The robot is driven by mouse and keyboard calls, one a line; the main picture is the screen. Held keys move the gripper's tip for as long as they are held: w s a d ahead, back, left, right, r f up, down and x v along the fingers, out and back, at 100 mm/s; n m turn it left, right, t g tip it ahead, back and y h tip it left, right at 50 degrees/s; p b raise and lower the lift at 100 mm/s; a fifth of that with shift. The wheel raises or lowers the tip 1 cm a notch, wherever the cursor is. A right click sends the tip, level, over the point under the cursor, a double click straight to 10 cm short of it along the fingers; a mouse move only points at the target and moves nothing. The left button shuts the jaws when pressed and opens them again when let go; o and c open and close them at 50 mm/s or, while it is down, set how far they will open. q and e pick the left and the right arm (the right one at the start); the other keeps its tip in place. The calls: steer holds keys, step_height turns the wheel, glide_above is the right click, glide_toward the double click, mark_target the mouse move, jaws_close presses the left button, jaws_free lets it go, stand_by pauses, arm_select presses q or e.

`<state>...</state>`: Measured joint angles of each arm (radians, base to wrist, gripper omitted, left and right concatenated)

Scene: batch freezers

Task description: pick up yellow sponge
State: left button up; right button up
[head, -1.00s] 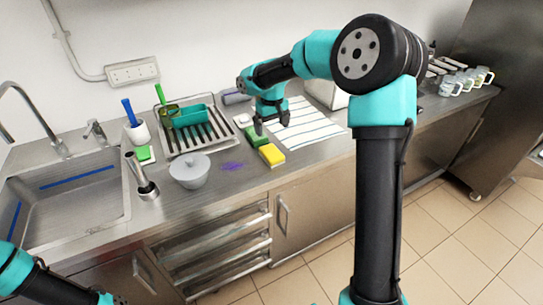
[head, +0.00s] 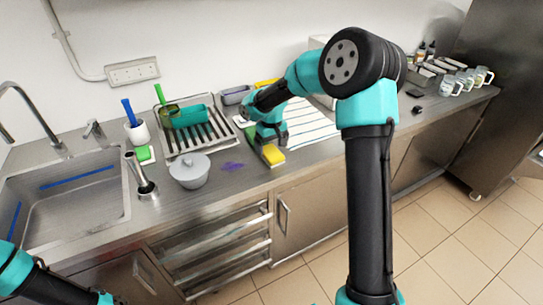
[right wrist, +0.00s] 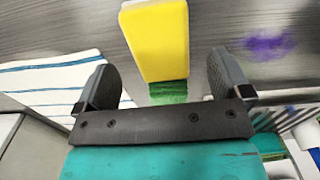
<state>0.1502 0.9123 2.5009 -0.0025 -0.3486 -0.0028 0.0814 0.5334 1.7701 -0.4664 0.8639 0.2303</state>
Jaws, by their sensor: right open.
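The yellow sponge (head: 273,154) lies on the steel counter near its front edge. In the right wrist view the yellow sponge (right wrist: 155,42) is just beyond the fingertips, lined up with the gap between them. My right gripper (head: 271,140) is open and low above the counter, right behind the sponge. In the right wrist view its two fingers (right wrist: 163,80) are wide apart with nothing clamped between them. A green patch (right wrist: 168,92) shows next to the sponge's near end. My left arm shows only at the lower left corner; its gripper is out of view.
A striped cloth (head: 310,124) lies to the right of the gripper. The sink (head: 65,195) is further left.

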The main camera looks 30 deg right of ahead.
mark_target(272, 152)
steer(key=shift+f, duration=1.9)
steer(key=shift+c, duration=0.4)
steer(key=c, duration=0.9)
